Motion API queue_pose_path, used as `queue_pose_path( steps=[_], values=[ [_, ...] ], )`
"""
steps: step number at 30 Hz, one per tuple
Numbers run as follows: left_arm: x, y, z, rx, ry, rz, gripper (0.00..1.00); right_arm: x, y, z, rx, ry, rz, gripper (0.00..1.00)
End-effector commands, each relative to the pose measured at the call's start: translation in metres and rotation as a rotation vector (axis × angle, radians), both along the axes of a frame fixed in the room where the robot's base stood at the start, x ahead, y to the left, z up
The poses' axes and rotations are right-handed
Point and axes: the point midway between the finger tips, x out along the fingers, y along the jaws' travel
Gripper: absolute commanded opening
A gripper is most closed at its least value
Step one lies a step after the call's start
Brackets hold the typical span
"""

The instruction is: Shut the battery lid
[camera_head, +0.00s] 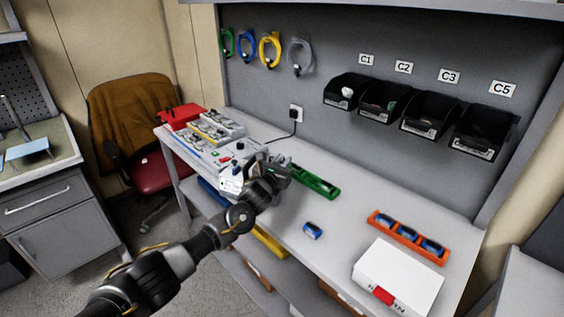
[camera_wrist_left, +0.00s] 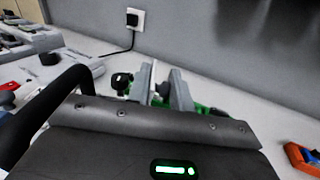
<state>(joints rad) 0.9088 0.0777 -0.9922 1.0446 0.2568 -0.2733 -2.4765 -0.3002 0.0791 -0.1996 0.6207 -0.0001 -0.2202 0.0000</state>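My left gripper (camera_head: 283,163) reaches over the white workbench at the back edge of the pump area. In the left wrist view its two grey fingers (camera_wrist_left: 163,88) stand apart, with a narrow gap between them and nothing clearly held. A white pump-like device (camera_head: 232,181) with a small label is just left of and partly behind the gripper. The battery lid cannot be made out; the gripper and wrist may hide it. A green tray (camera_head: 315,182) lies just right of the gripper, and its green shows below the fingers (camera_wrist_left: 205,110). My right gripper is not in view.
Several pumps (camera_head: 215,128) and a red box (camera_head: 182,116) stand at the bench's left. A blue battery-like block (camera_head: 312,230) lies alone at the front. An orange tray (camera_head: 409,238) holds blue blocks beside a white box (camera_head: 398,276).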

Motion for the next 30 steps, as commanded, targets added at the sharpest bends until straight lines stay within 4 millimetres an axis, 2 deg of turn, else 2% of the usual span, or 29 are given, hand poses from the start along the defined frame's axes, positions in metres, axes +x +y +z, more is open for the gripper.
queue_pose_path(
  steps=[3,7,16,26,27,30],
  values=[
    [0.000,0.000,0.000,0.000,0.000,0.000,0.00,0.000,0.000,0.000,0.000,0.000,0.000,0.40],
    [0.001,0.003,-0.001,-0.041,0.016,0.001,0.00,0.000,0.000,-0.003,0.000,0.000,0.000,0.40],
    [0.007,0.018,0.000,-0.318,0.127,0.001,0.00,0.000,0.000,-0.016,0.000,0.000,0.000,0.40],
    [0.007,0.019,0.001,-0.347,0.141,0.000,0.00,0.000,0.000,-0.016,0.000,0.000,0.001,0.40],
    [0.007,0.019,0.001,-0.346,0.140,0.000,0.24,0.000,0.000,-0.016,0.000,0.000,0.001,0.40],
    [0.007,0.019,0.001,-0.346,0.139,0.000,0.38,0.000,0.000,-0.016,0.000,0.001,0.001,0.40]
  ],
)
